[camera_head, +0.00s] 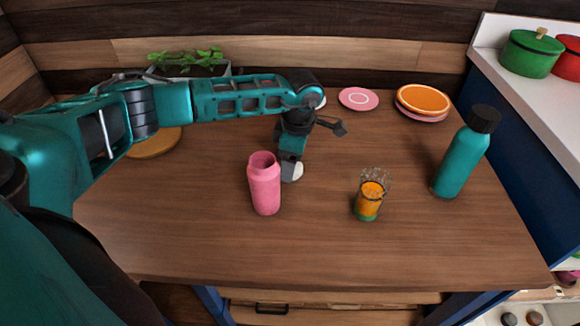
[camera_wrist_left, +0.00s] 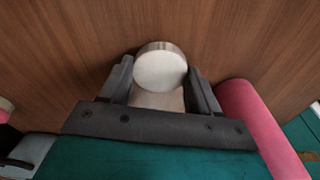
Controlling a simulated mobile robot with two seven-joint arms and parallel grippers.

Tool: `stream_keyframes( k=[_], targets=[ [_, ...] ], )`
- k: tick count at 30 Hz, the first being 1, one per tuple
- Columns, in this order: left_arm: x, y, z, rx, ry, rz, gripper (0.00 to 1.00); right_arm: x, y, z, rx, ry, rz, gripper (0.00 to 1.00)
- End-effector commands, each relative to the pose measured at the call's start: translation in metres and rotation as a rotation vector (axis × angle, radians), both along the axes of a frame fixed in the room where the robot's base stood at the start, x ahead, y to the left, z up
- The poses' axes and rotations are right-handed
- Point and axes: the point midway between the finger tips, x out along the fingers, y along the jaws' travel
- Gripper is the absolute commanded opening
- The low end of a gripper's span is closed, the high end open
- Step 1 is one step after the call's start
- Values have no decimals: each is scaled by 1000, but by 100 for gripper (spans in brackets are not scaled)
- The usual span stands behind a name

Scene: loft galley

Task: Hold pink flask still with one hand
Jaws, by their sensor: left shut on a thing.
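The pink flask (camera_head: 265,185) stands upright on the wooden table, with its open mouth up and no lid on it. It also shows in the wrist view, lying along the right side of the gripper (camera_wrist_left: 262,120). My left gripper (camera_head: 291,168) points down just behind and to the right of the flask, not around it. In the wrist view its fingers are shut on a small white round-ended thing (camera_wrist_left: 160,68). That thing also shows at the fingertips in the head view (camera_head: 297,172). I cannot tell whether gripper and flask touch. My right gripper is not in view.
A glass with orange drink (camera_head: 369,196) and a teal bottle with a black cap (camera_head: 464,155) stand to the right. Orange (camera_head: 423,99) and pink (camera_head: 358,98) plates lie at the back. A plant (camera_head: 187,60) is back left. The table front is clear.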

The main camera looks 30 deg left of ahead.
Motion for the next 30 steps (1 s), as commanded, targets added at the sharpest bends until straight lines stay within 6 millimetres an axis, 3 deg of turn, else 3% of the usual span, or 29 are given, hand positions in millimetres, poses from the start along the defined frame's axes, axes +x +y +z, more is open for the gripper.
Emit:
stream_keyframes(
  k=[4,11,17,23,30],
  targets=[
    [0,0,0,0,0,0,33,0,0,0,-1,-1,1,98],
    [0,0,1,0,0,0,33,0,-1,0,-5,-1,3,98],
    [1,0,14,-1,-4,1,33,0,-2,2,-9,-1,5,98],
    [1,0,52,-1,-6,-1,33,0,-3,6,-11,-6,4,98],
    [1,0,123,0,-6,-1,33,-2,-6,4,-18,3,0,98]
  ],
)
